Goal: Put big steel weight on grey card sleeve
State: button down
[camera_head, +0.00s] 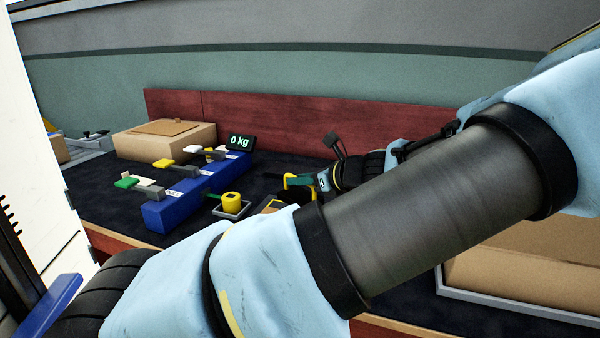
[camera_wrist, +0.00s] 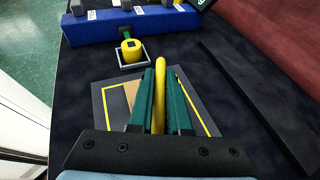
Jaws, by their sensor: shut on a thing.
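My gripper (camera_wrist: 160,90) points down with its teal fingers shut on a yellow loop-like handle (camera_wrist: 159,70), which I take to be the big steel weight's. In the head view the yellow handle (camera_head: 288,178) shows at my gripper (camera_head: 300,181), with a dark mass below it, partly hidden by my arm. In the wrist view a flat grey square (camera_wrist: 206,108) with a yellow outline lies below my fingers, with a tan piece at its left. I cannot tell whether this is the grey card sleeve or a marked pad. Whether the weight touches it is hidden.
A small yellow weight (camera_head: 231,201) stands on a square tray near the blue balance (camera_head: 205,190). A display (camera_head: 240,142) reads 0 kg. A cardboard box (camera_head: 165,142) is at the back left. A dark bar (camera_wrist: 255,95) lies to the right in the wrist view.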

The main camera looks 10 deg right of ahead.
jog(key=shift+f, duration=2.15)
jog(key=c, duration=0.9)
grip_release()
jog(key=shift+o, duration=0.2)
jog(key=v, duration=0.7)
jog(key=shift+s, duration=0.25)
jog(key=shift+d, duration=0.15)
